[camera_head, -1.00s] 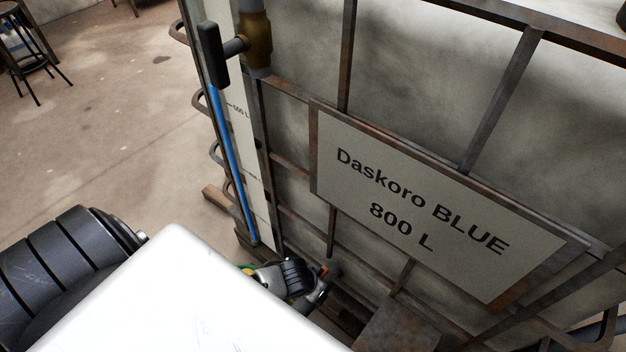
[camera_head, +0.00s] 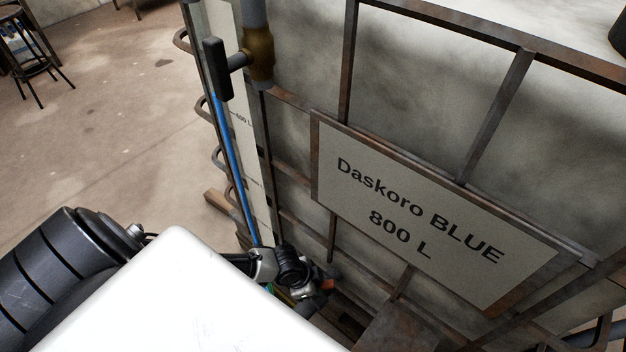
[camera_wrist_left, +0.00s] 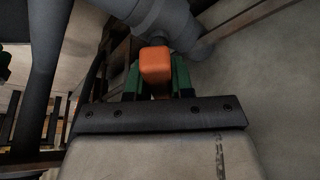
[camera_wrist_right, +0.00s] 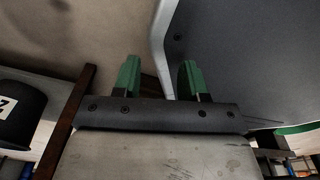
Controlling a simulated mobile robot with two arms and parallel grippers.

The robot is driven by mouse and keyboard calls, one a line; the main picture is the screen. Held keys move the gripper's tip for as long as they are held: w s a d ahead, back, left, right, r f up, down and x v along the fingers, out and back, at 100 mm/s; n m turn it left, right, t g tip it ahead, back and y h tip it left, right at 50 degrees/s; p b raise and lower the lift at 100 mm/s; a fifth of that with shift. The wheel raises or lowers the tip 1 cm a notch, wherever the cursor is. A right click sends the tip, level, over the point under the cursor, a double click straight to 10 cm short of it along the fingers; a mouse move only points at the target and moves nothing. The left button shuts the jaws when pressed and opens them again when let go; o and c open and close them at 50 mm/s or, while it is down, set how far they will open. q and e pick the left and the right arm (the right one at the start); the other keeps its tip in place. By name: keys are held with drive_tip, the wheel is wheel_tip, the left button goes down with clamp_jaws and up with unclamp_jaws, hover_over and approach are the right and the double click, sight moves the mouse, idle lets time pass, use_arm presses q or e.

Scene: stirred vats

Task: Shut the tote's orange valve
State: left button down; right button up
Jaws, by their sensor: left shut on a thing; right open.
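The orange valve handle (camera_wrist_left: 155,66) shows in the left wrist view, below a grey pipe (camera_wrist_left: 165,22). My left gripper (camera_wrist_left: 156,82) is shut on it, with a green finger on each side. In the head view a small bit of orange (camera_head: 327,284) shows low by the tote, beside my left wrist; most of the valve is hidden there. The tote (camera_head: 400,60) is a pale tank in a rusty cage with a sign reading "Daskoro BLUE 800 L". My right gripper (camera_wrist_right: 160,80) is open and empty in the right wrist view.
A brown valve with a dark handle (camera_head: 216,69) sits on a pipe high at the tote's left corner, above a blue level tube (camera_head: 232,160). A dark stool (camera_head: 30,60) stands at far left. The floor (camera_head: 110,130) between is clear.

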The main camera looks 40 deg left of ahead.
use_arm(q)
drive_tip(key=m+b, duration=0.1)
drive_tip(key=m+g+b, duration=0.1)
drive_tip(key=m, duration=0.1)
drive_tip(key=m+h+b, duration=0.1)
drive_tip(key=shift+w+a+f+m+b, duration=0.1)
drive_tip(key=shift+w+f+m+b, duration=0.05)
drive_tip(key=shift+f+m+b, duration=0.15)
use_arm(e)
drive_tip(key=w+a+r, duration=0.2)
drive_tip(key=w+r, duration=0.1)
drive_tip(key=w, duration=0.8)
use_arm(q)
drive_tip(key=m+g+b, duration=0.2)
drive_tip(key=m+b, duration=0.1)
drive_tip(key=m, duration=0.1)
drive_tip(key=shift+r, duration=0.2)
drive_tip(key=shift+r+m, duration=0.1)
drive_tip(key=shift+m, duration=0.5)
use_arm(e)
drive_tip(key=w+a+r+t, duration=0.1)
drive_tip(key=w+r, duration=0.6)
drive_tip(key=r, duration=0.4)
drive_tip(key=shift+r+t, duration=0.15)
drive_tip(key=shift+t, duration=0.15)
drive_tip(key=shift+a, duration=0.1)
use_arm(q)
drive_tip(key=c, duration=1)
unclamp_jaws()
